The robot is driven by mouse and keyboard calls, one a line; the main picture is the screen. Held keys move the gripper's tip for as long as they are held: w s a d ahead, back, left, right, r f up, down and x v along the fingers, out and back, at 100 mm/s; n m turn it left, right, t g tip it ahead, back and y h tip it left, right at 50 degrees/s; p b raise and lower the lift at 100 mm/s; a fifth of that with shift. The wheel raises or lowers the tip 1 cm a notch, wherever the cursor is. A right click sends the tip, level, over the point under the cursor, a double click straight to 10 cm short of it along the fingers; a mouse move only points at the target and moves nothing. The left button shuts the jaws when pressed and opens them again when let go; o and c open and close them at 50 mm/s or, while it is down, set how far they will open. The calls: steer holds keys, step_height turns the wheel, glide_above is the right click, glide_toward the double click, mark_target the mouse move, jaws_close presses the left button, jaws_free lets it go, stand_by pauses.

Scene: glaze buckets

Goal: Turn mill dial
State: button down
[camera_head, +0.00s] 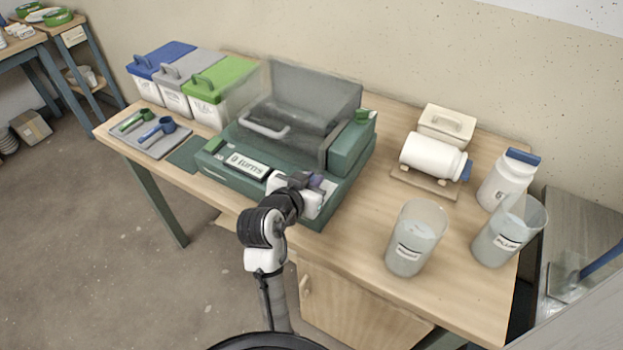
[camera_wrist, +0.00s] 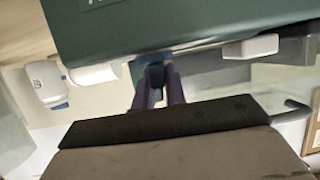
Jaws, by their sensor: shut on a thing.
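The mill is a green box (camera_head: 230,178) with a clear, greyish hood (camera_head: 315,90) and a light handle. A label on its front (camera_head: 248,165) reads "0 turns". My gripper (camera_head: 310,183) is at the mill's front right corner, and it covers the dial there in the head view. In the wrist view my gripper (camera_wrist: 158,80) has its two purple fingers closed around a small teal dial (camera_wrist: 153,74) below the mill's dark green body (camera_wrist: 200,20). Most of the dial is hidden by the fingers.
Lidded boxes in blue, grey and green (camera_head: 222,80) stand left of the mill, behind a tray (camera_head: 150,148) with two scoops. To the right are a lying white jar (camera_head: 428,156), a cream box (camera_head: 447,120), a blue-capped bottle (camera_head: 505,180) and two translucent buckets (camera_head: 415,238).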

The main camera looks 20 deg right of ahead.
steer(key=n+t+y+p, duration=0.1)
steer(key=n+y+p, duration=0.1)
steer(key=n+t+y+p, duration=0.1)
steer(key=n+t+y, duration=0.1)
steer(key=n+y, duration=0.1)
steer(key=shift+s+d+r+n+y+p, duration=0.1)
steer(key=shift+r+n+y+p, duration=0.05)
steer(key=shift+n+y+p, duration=0.2)
steer(key=shift+n+t+y+p, duration=0.7)
steer(key=shift+n+y, duration=0.95)
steer(key=shift+y, duration=0.2)
steer(key=shift+f+y, duration=0.2)
steer(key=shift+y, duration=0.1)
steer(key=c, duration=1.4)
jaws_free()
steer(key=shift+c, duration=0.2)
steer(key=shift+r, duration=0.15)
